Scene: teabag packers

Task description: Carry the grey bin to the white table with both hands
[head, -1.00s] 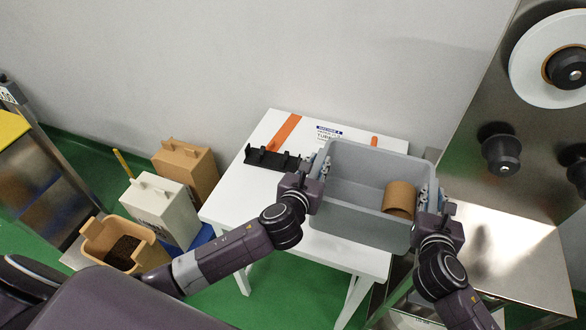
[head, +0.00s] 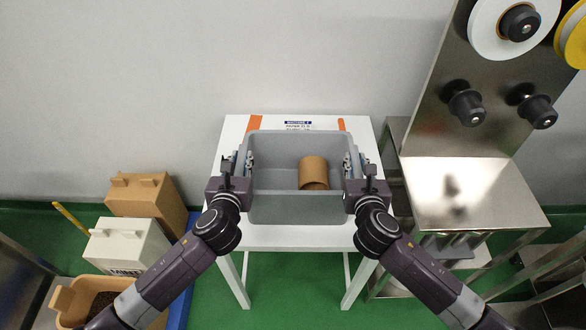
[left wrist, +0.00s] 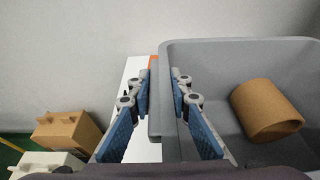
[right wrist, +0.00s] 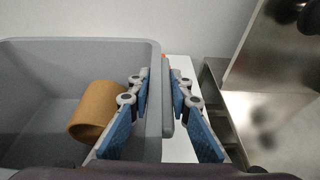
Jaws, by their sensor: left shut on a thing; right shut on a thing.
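The grey bin (head: 297,207) is in the middle of the head view, level, over the white table (head: 262,236). I cannot tell whether its base touches the table top. A brown cardboard roll (head: 313,173) lies inside it, towards the right. My left gripper (head: 243,165) is shut on the bin's left wall; in the left wrist view its blue fingers (left wrist: 163,95) straddle the rim. My right gripper (head: 353,166) is shut on the right wall; in the right wrist view its fingers (right wrist: 157,95) straddle that rim. The bin hides much of the table top.
A steel machine with reels (head: 470,185) stands close on the table's right. On the left floor are a brown box (head: 148,200), a white box (head: 124,245) and an open tan bin (head: 88,300). A grey wall is behind the table.

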